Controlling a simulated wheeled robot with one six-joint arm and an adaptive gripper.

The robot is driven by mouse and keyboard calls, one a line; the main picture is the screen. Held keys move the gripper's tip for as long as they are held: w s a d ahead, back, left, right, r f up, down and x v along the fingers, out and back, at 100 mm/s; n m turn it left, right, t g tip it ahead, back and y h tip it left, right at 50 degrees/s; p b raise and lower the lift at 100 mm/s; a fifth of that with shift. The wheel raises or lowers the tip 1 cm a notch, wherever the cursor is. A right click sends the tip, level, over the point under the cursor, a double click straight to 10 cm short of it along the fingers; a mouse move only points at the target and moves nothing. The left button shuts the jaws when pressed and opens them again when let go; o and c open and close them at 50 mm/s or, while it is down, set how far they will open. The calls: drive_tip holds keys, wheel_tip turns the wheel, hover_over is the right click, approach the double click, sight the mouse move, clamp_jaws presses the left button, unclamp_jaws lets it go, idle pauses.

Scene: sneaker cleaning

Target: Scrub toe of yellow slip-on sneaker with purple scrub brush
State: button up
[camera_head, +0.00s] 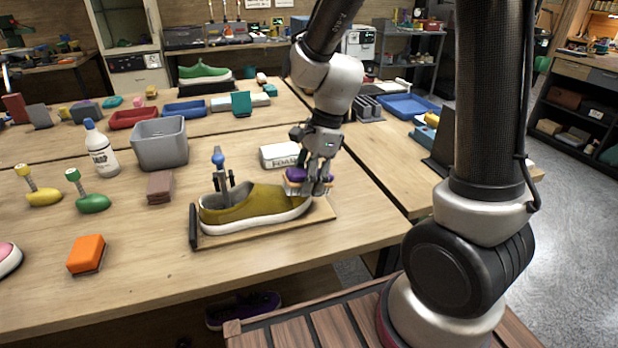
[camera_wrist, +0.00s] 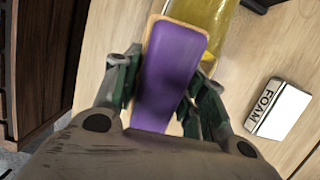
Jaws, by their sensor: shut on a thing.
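The yellow slip-on sneaker (camera_head: 252,206) lies on a wooden board (camera_head: 265,235) on the table, toe to the right, with a blue-topped clamp (camera_head: 219,170) at its heel opening. My gripper (camera_head: 311,187) is at the toe end, shut on the purple scrub brush (camera_head: 296,174). In the wrist view the brush (camera_wrist: 172,70) lies between the two fingers of my gripper (camera_wrist: 163,85), with the yellow sneaker (camera_wrist: 209,20) just beyond its far end. The brush is at the top of the toe; its bristles are hidden, so I cannot tell whether they touch.
A white foam block (camera_head: 279,155) sits close behind the toe; it also shows in the wrist view (camera_wrist: 278,109). The table's front right is clear.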

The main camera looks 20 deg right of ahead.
drive_tip(key=shift+x, duration=0.85)
drive_tip(key=shift+w+a+r, duration=0.1)
drive_tip(key=shift+w+r, duration=0.05)
drive_tip(key=shift+w, duration=1.85)
drive_tip(key=shift+w+a+r, duration=0.1)
drive_tip(key=shift+w+r, duration=0.05)
drive_tip(key=shift+w, duration=1.85)
drive_tip(key=shift+s+d+r, duration=0.1)
drive_tip(key=shift+s, duration=0.9)
drive_tip(key=shift+s+d+r, duration=0.1)
drive_tip(key=shift+s, duration=0.9)
drive_tip(key=shift+a+f, duration=0.1)
drive_tip(key=shift+f, duration=0.3)
drive_tip(key=shift+s, duration=2.05)
